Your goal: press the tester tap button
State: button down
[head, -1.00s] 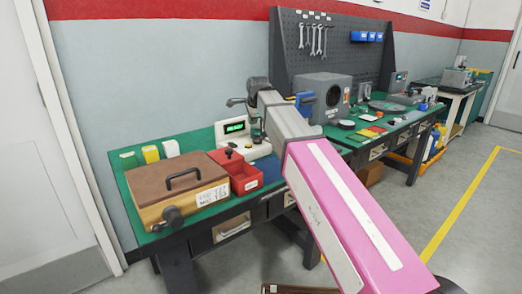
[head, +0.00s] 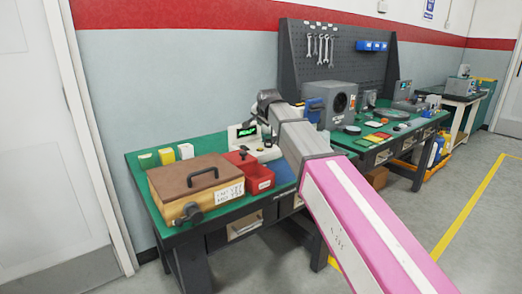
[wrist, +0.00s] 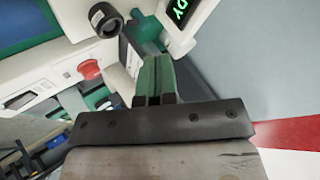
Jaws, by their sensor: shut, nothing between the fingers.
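The tester is a white unit with a lit green display (head: 247,131) at the back of the green bench, behind the red bins. In the wrist view its display (wrist: 180,10) shows at the top right. A red round button (wrist: 89,69) and a black round knob (wrist: 104,18) show left of my fingers. A teal fitting (wrist: 147,36) lies just beyond the fingertips; I cannot tell whether it is the tap or whether they touch. My gripper (wrist: 156,66) is shut and empty, with green fingers together. In the head view my wrist largely hides it and part of the tester.
A wooden case with a brown lid (head: 195,172) and red bins (head: 258,178) stand at the front of the bench. A grey box-shaped device (head: 328,98) stands right of my arm below the pegboard (head: 350,60).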

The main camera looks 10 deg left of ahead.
jog(key=shift+f, duration=4.4)
jog(key=shift+f, duration=0.1)
jog(key=shift+f, duration=0.3)
jog(key=shift+f, duration=0.35)
jog(key=shift+r, duration=0.8)
jog(key=shift+r, duration=2.5)
